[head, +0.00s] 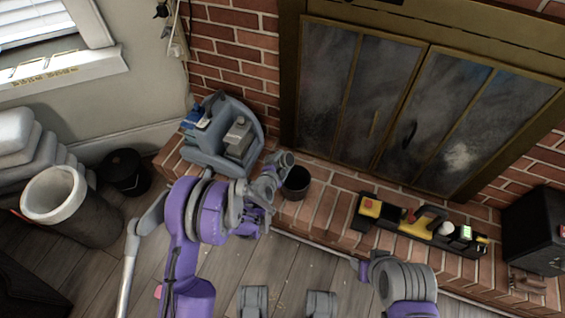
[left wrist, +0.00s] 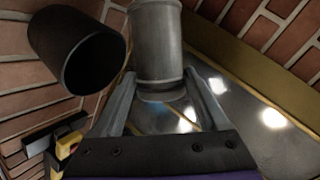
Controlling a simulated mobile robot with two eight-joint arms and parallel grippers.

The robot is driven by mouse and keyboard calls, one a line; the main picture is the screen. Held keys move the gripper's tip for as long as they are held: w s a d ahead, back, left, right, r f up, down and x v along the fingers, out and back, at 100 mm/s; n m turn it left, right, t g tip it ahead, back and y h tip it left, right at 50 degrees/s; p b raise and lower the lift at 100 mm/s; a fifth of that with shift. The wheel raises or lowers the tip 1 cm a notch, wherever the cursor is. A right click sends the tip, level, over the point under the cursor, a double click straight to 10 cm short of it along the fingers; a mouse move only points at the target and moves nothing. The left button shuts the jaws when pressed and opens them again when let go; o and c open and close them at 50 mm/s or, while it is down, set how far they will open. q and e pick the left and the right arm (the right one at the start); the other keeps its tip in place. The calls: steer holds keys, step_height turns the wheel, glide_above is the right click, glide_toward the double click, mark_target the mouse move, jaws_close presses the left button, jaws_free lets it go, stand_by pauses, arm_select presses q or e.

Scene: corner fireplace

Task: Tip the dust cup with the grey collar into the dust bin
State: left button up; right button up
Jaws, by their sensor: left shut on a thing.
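My left gripper (head: 268,183) is shut on the dust cup (head: 283,160), a grey cylinder with a grey collar. In the left wrist view the cup (left wrist: 156,38) stands between the two fingers (left wrist: 160,100), with its collared end toward the palm. The dust bin (head: 296,184) is a dark, open, round pot on the brick hearth. The cup is close beside its rim at the upper left in the head view. In the left wrist view the bin (left wrist: 75,52) is left of the cup, its mouth clear. The cup's contents are hidden.
A grey caddy (head: 222,146) with bottles stands left of the bin on the hearth (head: 320,215). A black and yellow tool tray (head: 420,228) lies to the right. Glass fireplace doors (head: 400,110) rise behind. A tall grey pot (head: 70,205) stands on the floor at left.

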arm_select(q)
steer(key=shift+f+m, duration=0.2)
steer(key=shift+m, duration=0.1)
steer(key=shift+f+y, duration=0.15)
steer(key=shift+y, duration=0.25)
stand_by(0.5)
steer(key=shift+f+m+t+p, duration=0.25)
steer(key=shift+m+t+p, duration=0.05)
steer(key=shift+m+p, duration=0.15)
steer(key=shift+f+y, duration=0.1)
steer(key=shift+y, duration=0.2)
steer(key=shift+f, duration=0.15)
steer(key=shift+m, duration=0.25)
steer(key=shift+f+y+p, duration=0.25)
steer(key=shift+y+p, duration=0.05)
steer(key=shift+p, duration=0.2)
